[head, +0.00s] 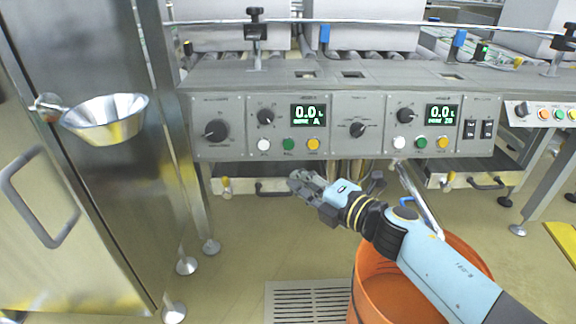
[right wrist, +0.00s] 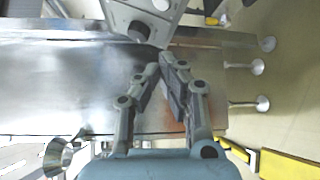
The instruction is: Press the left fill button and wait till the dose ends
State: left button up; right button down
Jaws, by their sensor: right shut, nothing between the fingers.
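The left control panel (head: 268,120) holds a display (head: 309,115) reading 0.0. Below the display is a row with a white button (head: 263,145), a green button (head: 288,145) and a yellow button (head: 313,145). Their labels are too small to read, so I cannot tell which is the fill button. My right gripper (head: 298,182) is shut and empty, below this row and apart from the buttons. In the right wrist view its fingers (right wrist: 160,66) come together near a panel with a dark knob (right wrist: 138,31). My left gripper is not in view.
A second panel at right has its own 0.0 display (head: 441,115) and white, green and yellow buttons. An orange bin (head: 375,285) stands under my right arm. A steel funnel (head: 108,122) is mounted on the cabinet at left. A floor grate (head: 305,302) lies below.

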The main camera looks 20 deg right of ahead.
aim_at(288, 144)
pick_arm(q)
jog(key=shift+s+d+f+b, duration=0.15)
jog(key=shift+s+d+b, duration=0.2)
jog(key=shift+b, duration=1.05)
pick_arm(e)
jog(key=shift+w+a+r+n+y, duration=0.2)
jog(key=shift+w+r+n, duration=0.2)
jog(key=shift+w, duration=0.25)
jog(key=shift+w+a+r+n+y, duration=0.2)
jog(key=shift+w+a+r+n, duration=0.15)
jog(key=shift+w, duration=0.3)
jog(key=shift+w+a+r+n+y, duration=0.1)
jog(key=shift+w+r+n+y, duration=0.15)
jog(key=shift+w+n, duration=0.3)
jog(key=shift+w, duration=0.1)
